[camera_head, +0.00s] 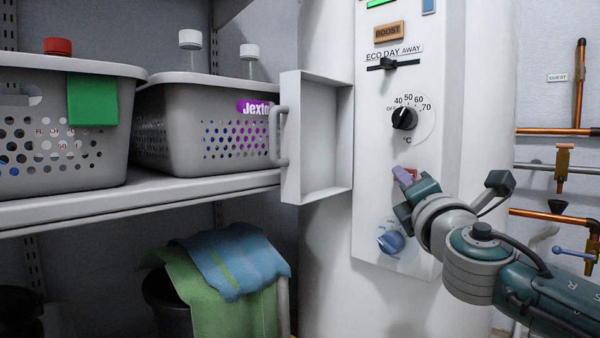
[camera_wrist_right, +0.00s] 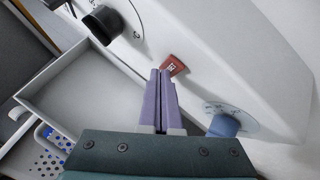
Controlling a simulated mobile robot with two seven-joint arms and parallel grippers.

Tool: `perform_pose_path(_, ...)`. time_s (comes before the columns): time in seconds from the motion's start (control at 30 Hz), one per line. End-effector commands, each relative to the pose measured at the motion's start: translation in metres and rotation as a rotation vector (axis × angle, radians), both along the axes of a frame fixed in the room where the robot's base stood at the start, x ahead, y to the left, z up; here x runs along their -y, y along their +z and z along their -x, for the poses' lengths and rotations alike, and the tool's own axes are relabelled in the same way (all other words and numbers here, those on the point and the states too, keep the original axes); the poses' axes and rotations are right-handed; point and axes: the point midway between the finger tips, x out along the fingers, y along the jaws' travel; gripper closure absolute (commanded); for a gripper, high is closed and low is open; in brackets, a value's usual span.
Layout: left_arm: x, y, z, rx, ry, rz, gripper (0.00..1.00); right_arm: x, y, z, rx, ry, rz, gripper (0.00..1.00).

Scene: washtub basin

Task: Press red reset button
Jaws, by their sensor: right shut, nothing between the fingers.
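The red reset button (camera_wrist_right: 172,66) sits on the white control panel, between the black temperature dial and the blue knob in the right wrist view. In the head view only a bit of red (camera_head: 411,172) shows beside my fingertips. My right gripper (camera_head: 402,176) is shut and empty, its purple fingers pointing at the panel. In the right wrist view the fingertips (camera_wrist_right: 161,74) lie right beside the button's edge; I cannot tell whether they touch it. My left gripper is not in view.
The black temperature dial (camera_head: 404,118) is above my gripper and the blue knob (camera_head: 391,242) below it. An open panel door (camera_head: 322,140) stands to the left. Shelf baskets (camera_head: 205,125) are farther left, copper pipes (camera_head: 552,131) to the right.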

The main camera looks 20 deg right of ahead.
Motion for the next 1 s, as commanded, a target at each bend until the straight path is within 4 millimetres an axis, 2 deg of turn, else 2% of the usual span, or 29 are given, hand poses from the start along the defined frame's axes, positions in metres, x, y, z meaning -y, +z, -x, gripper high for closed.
perform_pose_path(0.2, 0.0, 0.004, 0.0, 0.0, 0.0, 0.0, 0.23, -0.01, 0.001, 0.004, 0.0, 0.001, -0.002, 1.0)
perform_pose_path(0.57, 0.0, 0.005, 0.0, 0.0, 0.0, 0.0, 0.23, -0.014, 0.0, 0.005, -0.001, 0.003, -0.001, 1.0)
perform_pose_path(1.0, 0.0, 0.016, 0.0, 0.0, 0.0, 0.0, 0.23, -0.052, 0.001, 0.021, -0.001, 0.003, -0.002, 1.0)
